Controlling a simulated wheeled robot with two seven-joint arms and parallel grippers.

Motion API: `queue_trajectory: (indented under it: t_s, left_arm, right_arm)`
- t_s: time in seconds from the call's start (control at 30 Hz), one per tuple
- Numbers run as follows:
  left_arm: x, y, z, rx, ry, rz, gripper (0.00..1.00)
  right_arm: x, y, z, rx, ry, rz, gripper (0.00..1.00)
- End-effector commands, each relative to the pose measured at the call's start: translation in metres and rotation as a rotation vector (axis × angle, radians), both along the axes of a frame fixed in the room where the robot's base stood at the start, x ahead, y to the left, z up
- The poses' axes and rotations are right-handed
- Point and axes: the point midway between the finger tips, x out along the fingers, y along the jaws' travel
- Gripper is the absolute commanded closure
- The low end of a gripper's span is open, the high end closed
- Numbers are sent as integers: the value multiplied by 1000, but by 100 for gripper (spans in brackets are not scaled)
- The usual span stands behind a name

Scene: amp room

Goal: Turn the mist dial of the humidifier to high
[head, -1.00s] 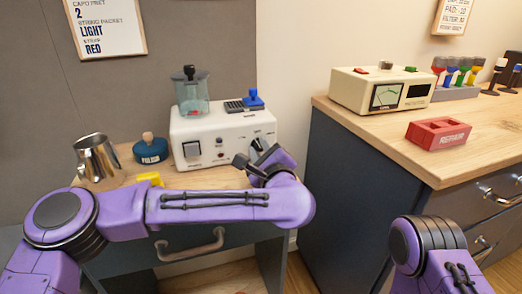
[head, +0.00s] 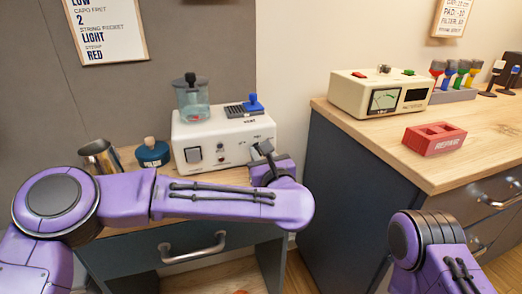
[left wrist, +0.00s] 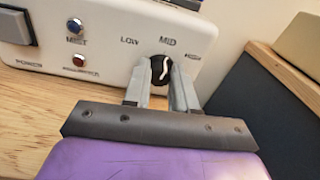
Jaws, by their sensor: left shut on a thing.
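The humidifier (head: 215,145) is a white box with a clear tank (head: 192,105) on top, standing on the wooden top at the left. Its black mist dial (left wrist: 160,70) has a white pointer line and sits below the MID label, with LOW to the left and HIGH to the right. The line runs roughly upright, near MID. My left gripper (left wrist: 160,88) has one finger on each side of the dial and is shut on it. In the head view the left gripper (head: 262,150) is at the front right of the box and hides the dial. My right gripper is out of view.
A mist button (left wrist: 75,26), a red-centred button (left wrist: 79,60) and a power switch (left wrist: 14,25) are left of the dial. A metal pitcher (head: 98,158) and blue jar (head: 152,153) stand left.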

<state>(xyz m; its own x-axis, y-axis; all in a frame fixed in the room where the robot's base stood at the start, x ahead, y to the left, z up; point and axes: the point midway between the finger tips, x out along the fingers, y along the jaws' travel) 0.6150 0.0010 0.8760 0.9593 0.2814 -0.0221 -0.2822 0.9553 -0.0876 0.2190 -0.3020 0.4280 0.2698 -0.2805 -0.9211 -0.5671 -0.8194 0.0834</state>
Motion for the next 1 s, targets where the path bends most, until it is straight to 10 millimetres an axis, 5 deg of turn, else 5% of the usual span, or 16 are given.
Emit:
queue_trajectory:
  t_s: [0.6,1.0]
  left_arm:
    - [0,-3,2,539,177,-2,100]
    - [0,-4,-1,747,245,-3,100]
  right_arm:
    - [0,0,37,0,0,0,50]
    - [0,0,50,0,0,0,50]
